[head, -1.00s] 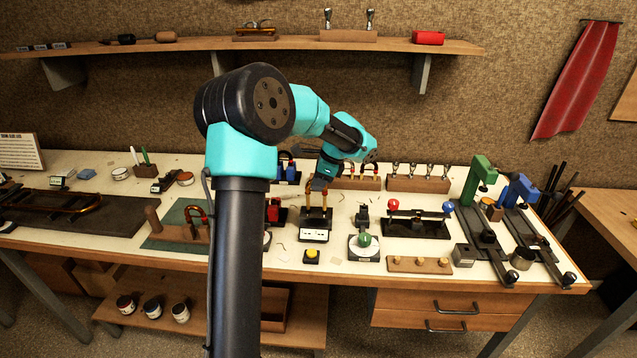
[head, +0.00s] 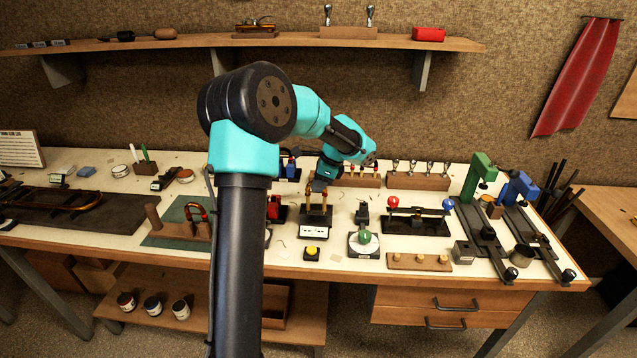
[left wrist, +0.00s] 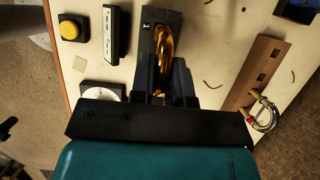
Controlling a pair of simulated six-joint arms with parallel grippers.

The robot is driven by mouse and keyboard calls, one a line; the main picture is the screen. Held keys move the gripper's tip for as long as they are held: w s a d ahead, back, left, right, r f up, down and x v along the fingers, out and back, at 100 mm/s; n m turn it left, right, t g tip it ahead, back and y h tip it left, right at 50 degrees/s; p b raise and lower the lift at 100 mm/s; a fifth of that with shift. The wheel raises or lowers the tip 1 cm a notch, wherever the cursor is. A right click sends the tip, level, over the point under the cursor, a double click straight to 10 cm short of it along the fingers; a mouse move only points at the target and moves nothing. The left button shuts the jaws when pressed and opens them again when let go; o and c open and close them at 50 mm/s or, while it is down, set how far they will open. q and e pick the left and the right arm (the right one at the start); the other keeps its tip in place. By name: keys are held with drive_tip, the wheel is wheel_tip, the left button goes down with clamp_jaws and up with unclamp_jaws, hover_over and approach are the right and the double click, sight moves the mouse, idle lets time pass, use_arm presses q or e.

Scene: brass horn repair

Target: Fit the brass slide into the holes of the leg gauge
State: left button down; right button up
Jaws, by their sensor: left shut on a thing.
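My left gripper (head: 320,186) is over the black leg gauge (head: 314,222) near the middle of the bench. It is shut on the brass slide (left wrist: 164,50), a shiny curved tube seen from above between the dark fingers in the left wrist view. The slide's legs (head: 323,200) show below the fingers in the head view, pointing down at the gauge. The gauge's dark top (left wrist: 148,22) lies under the slide in the left wrist view. The leg ends are too small to tell whether they are in the holes. My right gripper is not in view.
A yellow button (head: 312,253) sits in front of the gauge. A dial gauge with a green knob (head: 364,239) stands to its right. A red block (head: 274,207) is close on the left. A wooden rack (head: 358,179) stands behind. Some bare bench shows between these.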

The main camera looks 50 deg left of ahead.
use_arm(q)
drive_tip(key=shift+f, duration=1.85)
drive_tip(key=c, duration=1)
unclamp_jaws()
drive_tip(key=shift+r, duration=0.1)
drive_tip(key=v, duration=1.7)
drive_tip(key=shift+d, duration=0.15)
